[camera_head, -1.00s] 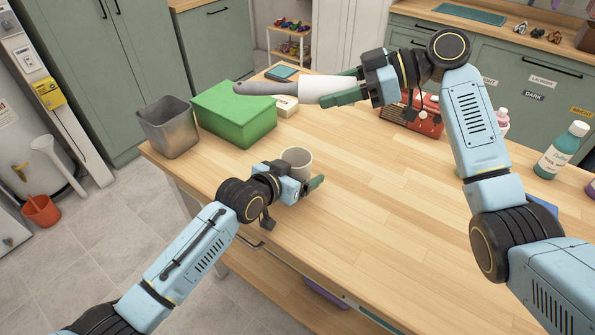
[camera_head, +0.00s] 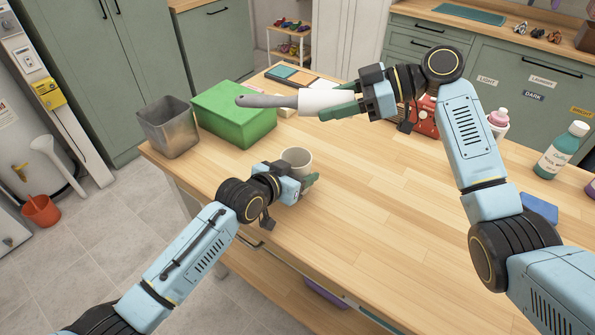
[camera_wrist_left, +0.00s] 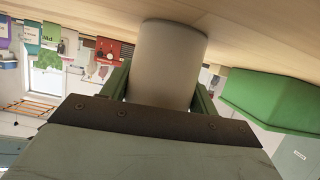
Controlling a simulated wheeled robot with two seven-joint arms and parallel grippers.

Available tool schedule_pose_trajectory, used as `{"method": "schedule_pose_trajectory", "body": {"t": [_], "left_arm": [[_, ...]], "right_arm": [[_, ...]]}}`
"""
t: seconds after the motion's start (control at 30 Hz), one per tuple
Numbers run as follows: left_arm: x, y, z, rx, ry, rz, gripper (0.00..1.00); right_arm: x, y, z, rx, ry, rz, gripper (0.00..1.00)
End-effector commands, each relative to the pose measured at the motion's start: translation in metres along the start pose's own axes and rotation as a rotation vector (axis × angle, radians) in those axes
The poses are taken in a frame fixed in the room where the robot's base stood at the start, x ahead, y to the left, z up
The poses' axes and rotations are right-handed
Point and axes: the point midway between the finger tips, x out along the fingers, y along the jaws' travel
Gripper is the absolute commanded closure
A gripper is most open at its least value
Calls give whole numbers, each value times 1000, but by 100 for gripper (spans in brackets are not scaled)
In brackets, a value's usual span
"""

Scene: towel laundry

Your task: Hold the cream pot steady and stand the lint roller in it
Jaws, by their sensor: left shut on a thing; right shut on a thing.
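The cream pot (camera_head: 297,158) stands upright on the wooden table, left of the middle. My left gripper (camera_head: 308,184) is shut around it; in the left wrist view the pot (camera_wrist_left: 167,62) sits between the two green fingers. The lint roller has a grey handle (camera_head: 262,101) and a white roll (camera_head: 317,98). My right gripper (camera_head: 345,106) is shut on its white end and holds it roughly level in the air, handle pointing left. The roller is above and apart from the pot. The pot's inside is mostly hidden.
A green box (camera_head: 235,113) and a grey metal bin (camera_head: 168,128) stand at the table's left end. A red object (camera_head: 427,118) is partly hidden behind my right arm. Bottles (camera_head: 561,150) and a blue item (camera_head: 539,208) are at the right. The table middle is clear.

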Motion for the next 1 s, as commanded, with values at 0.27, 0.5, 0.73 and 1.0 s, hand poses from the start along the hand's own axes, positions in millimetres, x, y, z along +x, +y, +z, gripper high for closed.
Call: {"method": "schedule_pose_trajectory", "body": {"t": [0.27, 0.5, 0.73, 1.0], "left_arm": [[0, 0, 0, 0, -1, 0, 66], [0, 0, 1, 0, -1, 0, 66], [0, 0, 1, 0, -1, 0, 66], [0, 0, 1, 0, -2, 0, 66]], "right_arm": [[8, 0, 18, 1, 0, -1, 78], [14, 0, 34, 1, 1, 0, 78], [20, 0, 49, 1, 0, -1, 78], [28, 0, 66, 1, 0, 0, 78]]}}
